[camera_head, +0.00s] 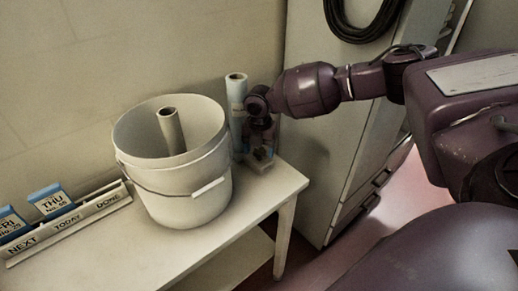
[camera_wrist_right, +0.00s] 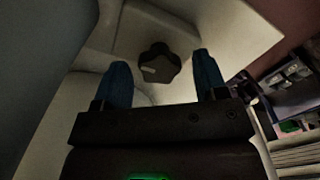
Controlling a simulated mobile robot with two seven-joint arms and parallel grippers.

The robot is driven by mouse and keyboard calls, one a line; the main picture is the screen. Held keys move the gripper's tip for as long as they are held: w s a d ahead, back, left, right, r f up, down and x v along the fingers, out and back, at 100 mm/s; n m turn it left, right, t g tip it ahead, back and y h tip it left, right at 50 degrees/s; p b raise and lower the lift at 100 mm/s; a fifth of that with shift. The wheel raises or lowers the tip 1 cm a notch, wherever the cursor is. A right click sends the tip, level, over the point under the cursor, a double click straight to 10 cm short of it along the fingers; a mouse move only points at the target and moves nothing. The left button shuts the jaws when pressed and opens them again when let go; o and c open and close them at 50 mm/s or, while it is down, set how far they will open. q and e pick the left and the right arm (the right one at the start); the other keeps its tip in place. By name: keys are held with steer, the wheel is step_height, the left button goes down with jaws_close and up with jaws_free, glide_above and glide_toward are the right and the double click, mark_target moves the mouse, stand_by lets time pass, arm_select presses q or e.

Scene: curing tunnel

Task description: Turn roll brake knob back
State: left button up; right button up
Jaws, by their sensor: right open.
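The brake knob (camera_wrist_right: 158,66) is a dark, lobed knob with a small pale mark on it. It shows in the right wrist view, beyond and between my right gripper's two blue fingers. My right gripper (camera_wrist_right: 161,82) is open, with nothing visible between its fingers that it grips. In the head view my right gripper (camera_head: 259,152) points down beside the upright blue-white roll (camera_head: 237,92), at the table's back right corner. The knob is hidden there behind the gripper. I cannot tell whether the fingers touch the knob. My left gripper is out of view.
A white bucket (camera_head: 205,195) with a tube (camera_head: 171,130) in it stands left of the roll on the pale table (camera_head: 287,180). A card rack (camera_head: 75,222) marked NEXT, TODAY, DONE lies further left. A grey cabinet (camera_head: 325,130) stands right of the table.

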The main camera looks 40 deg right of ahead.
steer(key=c, duration=0.9)
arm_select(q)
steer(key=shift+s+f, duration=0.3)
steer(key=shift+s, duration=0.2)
